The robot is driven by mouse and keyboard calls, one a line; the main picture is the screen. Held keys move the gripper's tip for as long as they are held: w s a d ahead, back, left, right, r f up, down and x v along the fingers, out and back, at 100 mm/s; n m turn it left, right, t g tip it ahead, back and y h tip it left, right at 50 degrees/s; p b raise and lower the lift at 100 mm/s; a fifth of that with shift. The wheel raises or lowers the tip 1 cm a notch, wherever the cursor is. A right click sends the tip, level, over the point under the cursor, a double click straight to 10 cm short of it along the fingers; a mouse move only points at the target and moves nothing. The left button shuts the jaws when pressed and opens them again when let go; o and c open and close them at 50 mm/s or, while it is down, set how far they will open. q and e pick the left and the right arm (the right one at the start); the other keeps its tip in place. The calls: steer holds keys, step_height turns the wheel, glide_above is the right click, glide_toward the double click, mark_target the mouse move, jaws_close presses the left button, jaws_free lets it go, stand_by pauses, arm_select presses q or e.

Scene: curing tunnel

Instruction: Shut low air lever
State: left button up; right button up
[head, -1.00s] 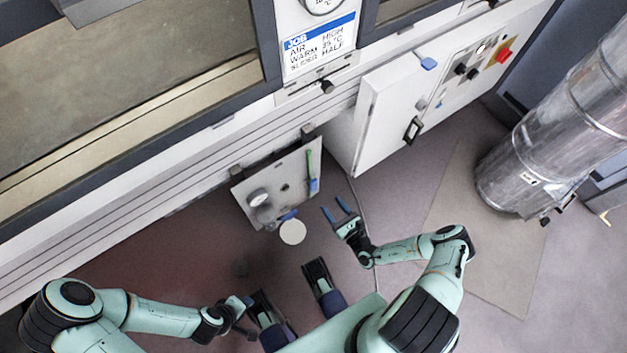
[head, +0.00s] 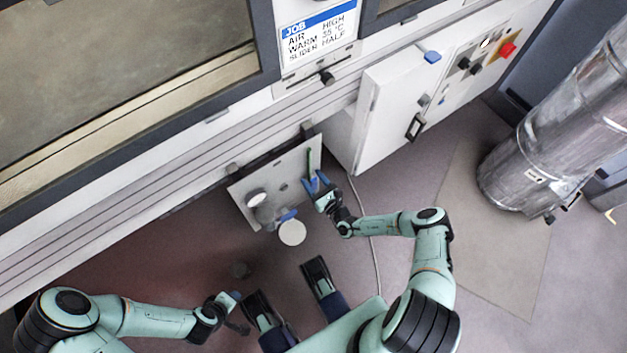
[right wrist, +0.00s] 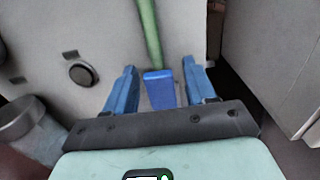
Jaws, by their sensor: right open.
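A low panel (head: 245,183) hangs under the tunnel front. On it is an upright green bar (head: 309,160) with a blue grip at its lower end; I take this to be the low air lever. In the right wrist view the blue grip (right wrist: 160,90) sits between the two fingers of my open right gripper (right wrist: 159,70), with the green bar (right wrist: 150,30) above it. Contact is not clear. In the head view my right gripper (head: 316,181) covers most of the grip. My left gripper (head: 236,310) is low on the left, away from the panel; its opening is unclear.
A round gauge (head: 257,198) and a white disc (head: 292,232) with a blue part are at the panel's left and bottom. A silver duct (head: 545,150) is farther right.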

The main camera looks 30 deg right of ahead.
jaws_close()
